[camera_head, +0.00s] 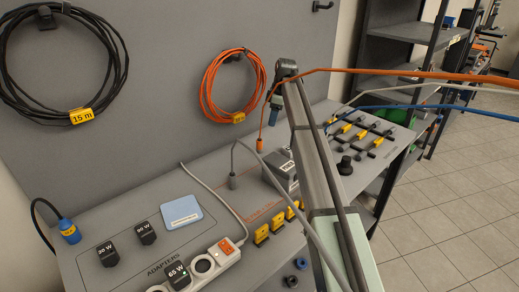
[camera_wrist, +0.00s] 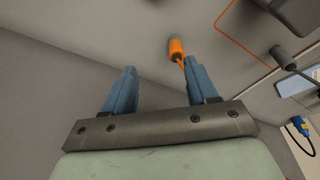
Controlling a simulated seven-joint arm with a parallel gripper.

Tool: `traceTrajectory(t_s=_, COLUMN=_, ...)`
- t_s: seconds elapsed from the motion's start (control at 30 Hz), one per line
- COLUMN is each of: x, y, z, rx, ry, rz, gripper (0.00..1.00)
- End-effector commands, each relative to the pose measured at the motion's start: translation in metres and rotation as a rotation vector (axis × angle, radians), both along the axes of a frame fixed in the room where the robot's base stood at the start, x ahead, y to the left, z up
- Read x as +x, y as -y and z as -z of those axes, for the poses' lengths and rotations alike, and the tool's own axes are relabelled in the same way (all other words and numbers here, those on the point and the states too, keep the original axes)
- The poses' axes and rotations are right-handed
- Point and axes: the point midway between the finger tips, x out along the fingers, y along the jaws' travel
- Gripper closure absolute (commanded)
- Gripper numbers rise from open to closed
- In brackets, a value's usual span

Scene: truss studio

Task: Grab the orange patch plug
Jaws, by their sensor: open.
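The orange patch plug (camera_wrist: 176,47) has a grey end and a thin orange cable. In the wrist view it is beyond my fingertips, nearer the right finger, with its cable passing close to that finger. In the head view the orange plug (camera_head: 260,145) is small, just below and left of my gripper (camera_head: 275,103). My gripper (camera_wrist: 157,72) is open, its two blue fingers apart with nothing between them. Whether the plug touches the bench or wall panel is unclear. My arm hides part of the bench behind it.
A grey plug (camera_head: 232,182) stands on the bench near a grey box (camera_head: 281,172). Orange, grey and blue cables cross at the upper right. A power strip (camera_head: 215,262), yellow parts (camera_head: 262,234) and a blue plug (camera_head: 68,231) are nearer. A coiled orange cable (camera_head: 208,85) hangs on the panel.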

Motion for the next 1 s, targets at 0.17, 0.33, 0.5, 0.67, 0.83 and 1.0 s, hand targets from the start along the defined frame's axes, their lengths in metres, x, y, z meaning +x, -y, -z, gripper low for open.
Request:
traceTrajectory(t_s=0.17, x=-0.011, y=-0.036, z=-0.006, rx=-0.035, ry=-0.035, rz=-0.109, gripper=0.43)
traceTrajectory(t_s=0.33, x=-0.015, y=-0.042, z=-0.003, rx=-0.043, ry=-0.046, rz=-0.132, gripper=0.43)
traceTrajectory(t_s=0.5, x=-0.015, y=-0.045, z=0.016, rx=-0.043, ry=-0.046, rz=-0.131, gripper=0.43)
traceTrajectory(t_s=0.67, x=-0.016, y=-0.049, z=0.042, rx=-0.043, ry=-0.046, rz=-0.131, gripper=0.43)
traceTrajectory(t_s=0.83, x=-0.015, y=-0.053, z=0.069, rx=-0.042, ry=-0.045, rz=-0.13, gripper=0.43)
traceTrajectory(t_s=1.0, x=-0.015, y=-0.054, z=0.079, rx=-0.042, ry=-0.044, rz=-0.129, gripper=0.43)
